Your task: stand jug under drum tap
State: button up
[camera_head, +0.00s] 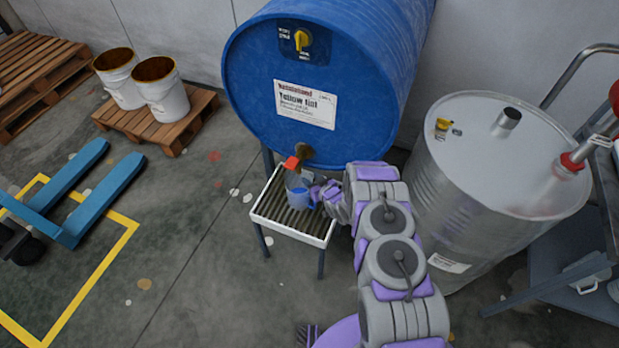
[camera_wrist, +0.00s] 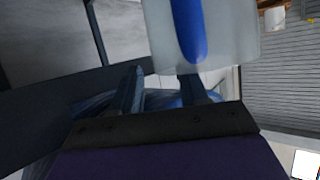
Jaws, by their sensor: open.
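The blue drum (camera_head: 320,75) lies on its side, with its tap (camera_head: 292,163) low on the front face, red-handled. The jug (camera_head: 299,196), translucent with blue on it, is on the slatted drip stand (camera_head: 287,222), below the tap. My gripper (camera_head: 322,194) is beside the jug, on its right. In the wrist view the jug (camera_wrist: 224,45) shows close up with a blue strip, just beyond my gripper's (camera_wrist: 162,76) two separated fingers. The gripper is open. Whether a finger touches the jug I cannot tell. The jug's base is partly hidden.
A grey steel drum (camera_head: 485,190) stands close on the right of my arm, beside a dark cart (camera_head: 580,285). Two white buckets (camera_head: 160,90) stand on a pallet (camera_head: 165,128) at left. A blue pallet jack (camera_head: 80,200) is at left. Floor before the stand is clear.

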jog(key=p+v, duration=0.2)
jog(key=v, duration=0.7)
jog(key=shift+s+d, duration=0.15)
